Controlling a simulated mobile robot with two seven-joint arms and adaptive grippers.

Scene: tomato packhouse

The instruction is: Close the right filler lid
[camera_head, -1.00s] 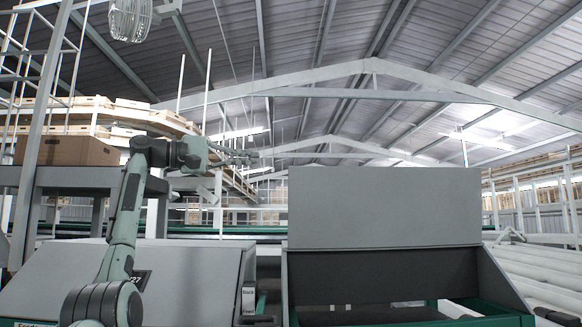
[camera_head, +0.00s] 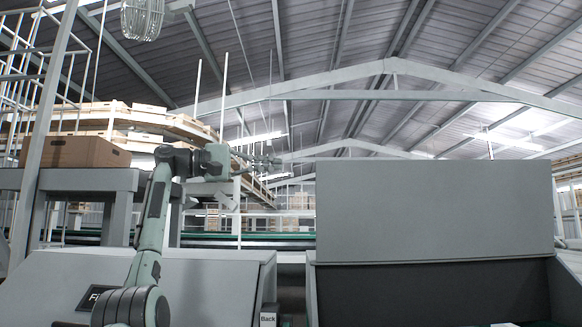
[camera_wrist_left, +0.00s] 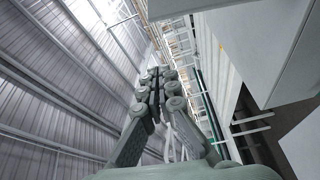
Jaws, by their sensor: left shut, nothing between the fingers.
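The right filler lid (camera_head: 435,210) is a flat grey panel. It stands upright and open above the dark opening of the right filler (camera_head: 430,292). My left gripper (camera_head: 273,160) is raised just left of the lid's upper left corner in the head view, apart from it in the picture. Its fingers are together and empty. In the left wrist view the closed fingers (camera_wrist_left: 160,80) point away, with a large grey panel (camera_wrist_left: 265,45), seemingly the lid, to their right. My right gripper is not in view.
The left filler (camera_head: 205,285) has its grey sloping cover down, below my left arm. A cardboard box (camera_head: 88,151) sits on a grey platform at the left. A raised conveyor with crates (camera_head: 150,120) curves behind. A post (camera_head: 48,130) stands at the far left.

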